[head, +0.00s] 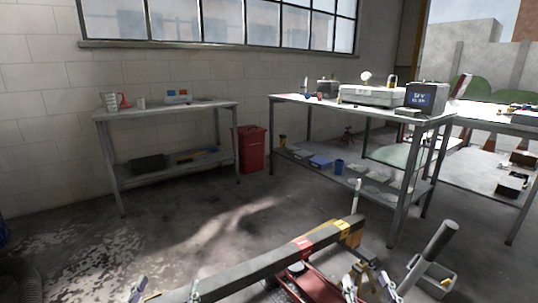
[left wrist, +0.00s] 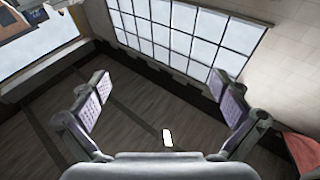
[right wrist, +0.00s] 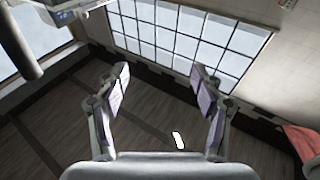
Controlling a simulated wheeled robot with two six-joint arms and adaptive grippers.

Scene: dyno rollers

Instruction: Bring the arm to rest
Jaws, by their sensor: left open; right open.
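My left gripper (head: 166,294) shows only by its fingertips at the bottom edge of the head view, beside a long dark beam. In the left wrist view the left gripper (left wrist: 165,93) has its fingers wide apart with nothing between them. My right gripper (head: 368,290) shows at the bottom edge of the head view, right of the beam, fingertips apart. In the right wrist view the right gripper (right wrist: 160,77) is open and empty, its fingers closer together than the left's. Both wrist views face windows and a dark planked surface with a bright white patch.
The dark beam (head: 255,268) with a yellow and red end lies close in front, over red equipment (head: 300,275). A grey cylindrical bar (head: 430,255) rises at right. Workbenches (head: 165,110) (head: 385,108) and a red bin (head: 251,150) stand farther back. Open floor lies between.

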